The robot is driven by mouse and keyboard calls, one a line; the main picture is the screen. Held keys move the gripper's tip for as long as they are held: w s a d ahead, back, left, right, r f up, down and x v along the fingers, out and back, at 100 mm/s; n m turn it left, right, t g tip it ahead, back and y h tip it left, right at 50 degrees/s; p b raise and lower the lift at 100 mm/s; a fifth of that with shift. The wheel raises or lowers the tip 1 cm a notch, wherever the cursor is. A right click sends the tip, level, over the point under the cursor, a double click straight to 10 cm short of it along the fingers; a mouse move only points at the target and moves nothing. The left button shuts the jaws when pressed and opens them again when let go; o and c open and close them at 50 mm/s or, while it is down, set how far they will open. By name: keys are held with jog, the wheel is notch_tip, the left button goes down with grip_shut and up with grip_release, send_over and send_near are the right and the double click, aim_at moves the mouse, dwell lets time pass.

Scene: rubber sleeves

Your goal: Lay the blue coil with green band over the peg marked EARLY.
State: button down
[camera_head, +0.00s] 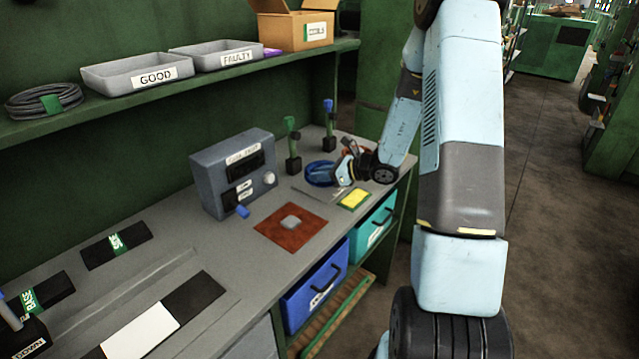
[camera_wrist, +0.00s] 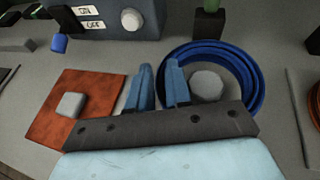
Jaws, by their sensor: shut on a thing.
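The blue coil (camera_head: 318,174) lies on the bench near its far end, a flat ring that also shows in the wrist view (camera_wrist: 256,80). No green band shows on its visible part. My gripper (camera_head: 342,172) is at the coil's near side. In the wrist view my gripper (camera_wrist: 161,85) has its two blue fingers on either side of the coil's left rim, shut on it. A post with a green top (camera_head: 292,145) and a post with a blue top (camera_head: 329,125) stand on black bases behind the coil. I cannot read the mark EARLY on either.
A round grey piece (camera_wrist: 207,86) shows inside the ring. A grey control box (camera_head: 232,172), a red-brown mat (camera_head: 285,238) and a yellow-green pad (camera_head: 354,199) are nearby. The shelf above holds a black coil with a green band (camera_head: 50,103) and trays marked GOOD (camera_head: 112,83) and FAULTY (camera_head: 205,61).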

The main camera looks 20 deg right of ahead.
jog(key=shift+f, duration=1.4)
jog(key=c, duration=1.3)
grip_release()
jog(key=shift+s, duration=0.1)
